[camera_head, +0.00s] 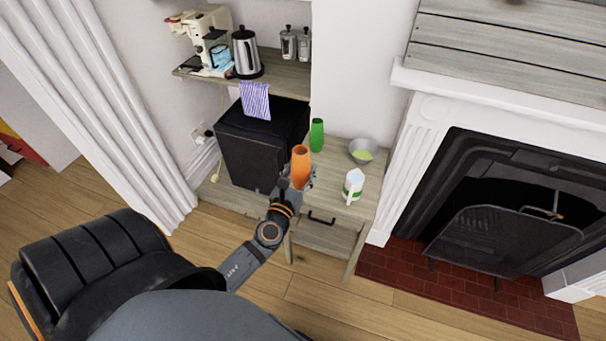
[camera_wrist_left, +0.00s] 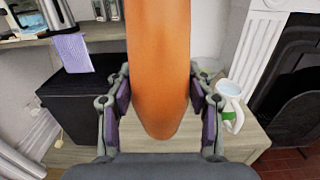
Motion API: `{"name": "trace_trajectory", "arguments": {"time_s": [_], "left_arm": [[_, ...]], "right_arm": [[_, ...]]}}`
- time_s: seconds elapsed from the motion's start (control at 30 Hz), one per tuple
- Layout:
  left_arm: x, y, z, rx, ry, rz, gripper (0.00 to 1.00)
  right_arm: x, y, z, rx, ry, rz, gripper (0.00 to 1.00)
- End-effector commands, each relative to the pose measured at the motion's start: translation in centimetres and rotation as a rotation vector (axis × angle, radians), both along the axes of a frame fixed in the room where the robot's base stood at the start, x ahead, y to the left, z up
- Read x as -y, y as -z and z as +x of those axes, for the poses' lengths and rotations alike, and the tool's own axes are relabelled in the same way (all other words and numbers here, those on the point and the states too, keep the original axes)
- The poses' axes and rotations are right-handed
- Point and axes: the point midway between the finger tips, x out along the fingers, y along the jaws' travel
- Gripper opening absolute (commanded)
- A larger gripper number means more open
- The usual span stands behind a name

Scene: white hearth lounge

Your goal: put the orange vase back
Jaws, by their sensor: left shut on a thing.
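The orange vase (camera_head: 301,165) is upright between the fingers of my left gripper (camera_head: 298,182), over the small wooden cabinet (camera_head: 338,213). In the left wrist view the vase (camera_wrist_left: 159,70) fills the middle, with a finger of the left gripper (camera_wrist_left: 160,106) closed on each side of it. I cannot tell whether the vase's base touches the cabinet top. My right gripper is not in view.
A green vase (camera_head: 317,135), a grey bowl (camera_head: 363,151) and a white-and-green mug (camera_head: 353,186) stand on the cabinet top. A black box-shaped appliance (camera_head: 262,145) is to the left. A shelf (camera_head: 281,70) holds a kettle (camera_head: 246,53) above. A fireplace (camera_head: 500,200) is to the right.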

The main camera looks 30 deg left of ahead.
Motion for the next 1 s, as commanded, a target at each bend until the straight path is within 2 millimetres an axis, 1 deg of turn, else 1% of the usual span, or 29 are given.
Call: {"name": "trace_trajectory", "arguments": {"time_s": [0.03,0.23,0.27,0.3,0.4,0.5,0.7,0.77,0.8,0.9,1.0], "left_arm": [[-0.8,0.5,1.3,0.004,0.000,0.005,0.10],[-3.9,3.3,6.3,0.003,-0.001,0.005,0.10],[-4.3,4.2,6.8,0.002,-0.002,0.004,0.10],[-4.6,5.5,7.4,0.001,-0.002,0.002,0.10],[-5.5,7.3,8.7,0.002,-0.001,0.004,0.10],[-5.9,8.0,9.5,0.002,0.000,0.003,0.10],[-6.2,8.4,9.9,0.001,0.001,0.002,0.10],[-6.5,9.4,10.4,0.002,0.000,0.001,0.10],[-6.6,10.3,10.5,0.000,0.000,0.002,0.10],[-6.5,11.9,10.4,0.000,0.000,0.002,0.10],[-6.5,12.2,10.5,0.002,0.000,0.001,0.10]], "right_arm": [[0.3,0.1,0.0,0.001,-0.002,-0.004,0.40],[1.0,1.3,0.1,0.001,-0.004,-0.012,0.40],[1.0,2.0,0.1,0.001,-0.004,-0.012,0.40],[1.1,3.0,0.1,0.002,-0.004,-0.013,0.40],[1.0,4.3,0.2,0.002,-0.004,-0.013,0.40],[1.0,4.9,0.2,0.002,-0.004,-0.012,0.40],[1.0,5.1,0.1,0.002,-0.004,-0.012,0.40],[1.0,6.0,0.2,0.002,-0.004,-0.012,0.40],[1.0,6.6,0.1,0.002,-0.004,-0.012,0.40],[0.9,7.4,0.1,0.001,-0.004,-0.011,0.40],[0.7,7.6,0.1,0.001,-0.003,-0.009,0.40]]}}
